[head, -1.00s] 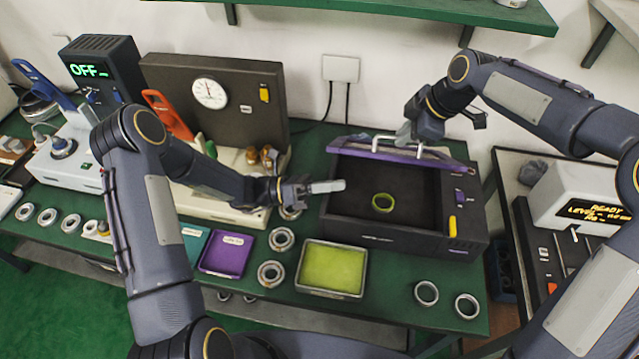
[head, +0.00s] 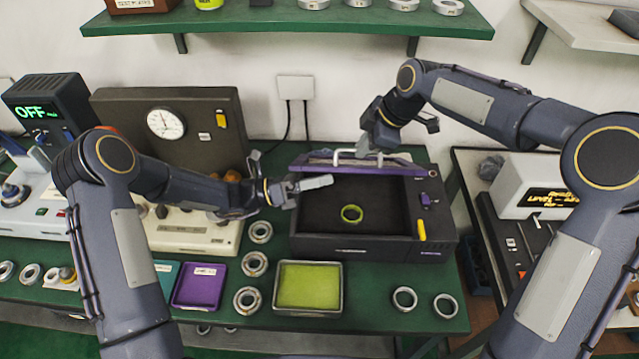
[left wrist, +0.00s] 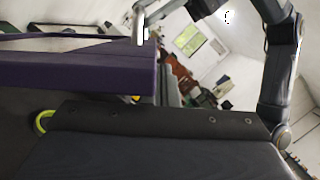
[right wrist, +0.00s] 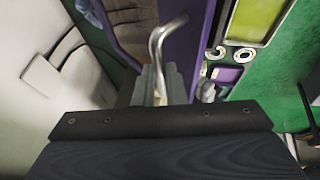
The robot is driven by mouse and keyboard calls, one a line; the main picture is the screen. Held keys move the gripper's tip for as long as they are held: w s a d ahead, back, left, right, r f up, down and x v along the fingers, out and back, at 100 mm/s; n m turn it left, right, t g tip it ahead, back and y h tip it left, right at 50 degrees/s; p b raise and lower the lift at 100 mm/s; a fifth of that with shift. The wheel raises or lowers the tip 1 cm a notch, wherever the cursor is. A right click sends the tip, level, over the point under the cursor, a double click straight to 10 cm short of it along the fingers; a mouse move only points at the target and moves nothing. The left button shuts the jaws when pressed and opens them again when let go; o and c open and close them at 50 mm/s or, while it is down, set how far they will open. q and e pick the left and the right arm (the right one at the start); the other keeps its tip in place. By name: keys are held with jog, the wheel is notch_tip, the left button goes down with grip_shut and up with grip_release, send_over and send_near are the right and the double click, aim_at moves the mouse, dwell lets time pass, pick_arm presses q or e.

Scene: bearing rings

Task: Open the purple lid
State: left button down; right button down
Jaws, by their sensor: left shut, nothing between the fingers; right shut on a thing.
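The purple lid (head: 310,163) stands raised at the back of the dark box (head: 350,243), tilted, with the box's inside in view. Its metal handle (head: 345,155) runs along it. My right gripper (head: 378,150) is shut on the handle; the right wrist view shows the bent handle bar (right wrist: 163,45) between the fingers. My left gripper (head: 318,183) is shut and empty, over the box's left rim near the lid's left end. The left wrist view shows the lid's purple edge (left wrist: 75,70) close by. A yellow-green ring (head: 352,214) lies inside the box.
A yellow-green tray (head: 308,314), a purple tray (head: 201,308) and several bearing rings (head: 405,298) lie in front of the box. A gauge case (head: 180,128) stands at the left. A green shelf (head: 290,27) hangs above, and a display unit (head: 540,192) stands right.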

jog(key=shift+w+d+f, duration=0.15)
jog(key=shift+d+f, duration=0.1)
jog(key=shift+f, duration=0.1)
pick_arm(q)
jog(key=shift+w+r, duration=0.55)
jog(key=shift+r, duration=0.05)
pick_arm(e)
jog(key=shift+f, duration=0.1)
jog(key=c, duration=1.5)
grip_release()
jog(key=shift+w+a, duration=0.1)
jog(key=shift+c, duration=0.2)
pick_arm(q)
jog(key=shift+w+a+f, duration=0.1)
jog(key=shift+w, duration=0.1)
pick_arm(e)
jog(key=shift+o, duration=0.2)
jog(key=shift+a, duration=0.1)
